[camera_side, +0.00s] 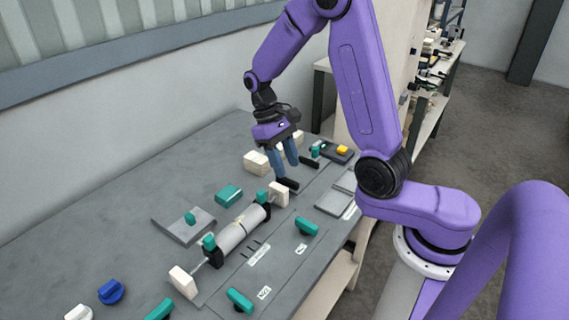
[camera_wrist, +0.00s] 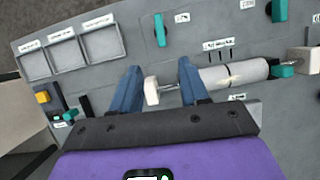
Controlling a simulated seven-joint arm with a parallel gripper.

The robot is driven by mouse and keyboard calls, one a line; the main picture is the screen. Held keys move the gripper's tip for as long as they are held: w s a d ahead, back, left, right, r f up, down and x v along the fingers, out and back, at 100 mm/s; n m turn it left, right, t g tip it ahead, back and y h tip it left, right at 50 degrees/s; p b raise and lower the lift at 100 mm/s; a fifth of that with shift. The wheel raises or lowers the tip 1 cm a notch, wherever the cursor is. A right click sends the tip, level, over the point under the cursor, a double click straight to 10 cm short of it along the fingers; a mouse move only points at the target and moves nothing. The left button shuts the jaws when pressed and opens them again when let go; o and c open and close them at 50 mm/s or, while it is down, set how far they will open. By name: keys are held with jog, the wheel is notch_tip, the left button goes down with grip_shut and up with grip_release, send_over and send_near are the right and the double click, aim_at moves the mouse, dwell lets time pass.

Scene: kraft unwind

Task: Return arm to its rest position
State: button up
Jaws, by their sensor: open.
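My gripper (camera_side: 288,156) is open and points down above the far part of the grey bench, short of the white roller (camera_side: 242,229). Nothing shows between its blue fingers in the side view. In the wrist view the two fingers of my gripper (camera_wrist: 158,80) are spread apart. A cream block (camera_wrist: 151,90) at the end of the roller's shaft appears between them, below. The roller (camera_wrist: 232,75) lies on its shaft, with teal clamps (camera_wrist: 285,69) along it. My arm is bent over the bench.
Cream blocks (camera_side: 256,162) stand near my gripper. Teal knobs (camera_side: 306,226), a blue knob (camera_side: 111,291) and a grey plate (camera_side: 183,225) sit on the bench (camera_side: 90,229). Square trays (camera_wrist: 101,44) and a yellow button (camera_wrist: 42,97) lie at one side. The bench's left part is mostly clear.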

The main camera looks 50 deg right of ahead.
jog(key=s+a+r+n+t+h, duration=0.1)
jog(key=s+a+r+n+t, duration=0.4)
jog(key=s+n, duration=0.35)
jog(key=s+n+y, duration=0.1)
jog(key=s+n, duration=0.3)
jog(key=s, duration=0.8)
jog(key=shift+a+r+n, duration=0.35)
jog(key=shift+r, duration=0.05)
jog(key=shift+o, duration=0.2)
jog(key=shift+w, duration=0.1)
dwell(0.4)
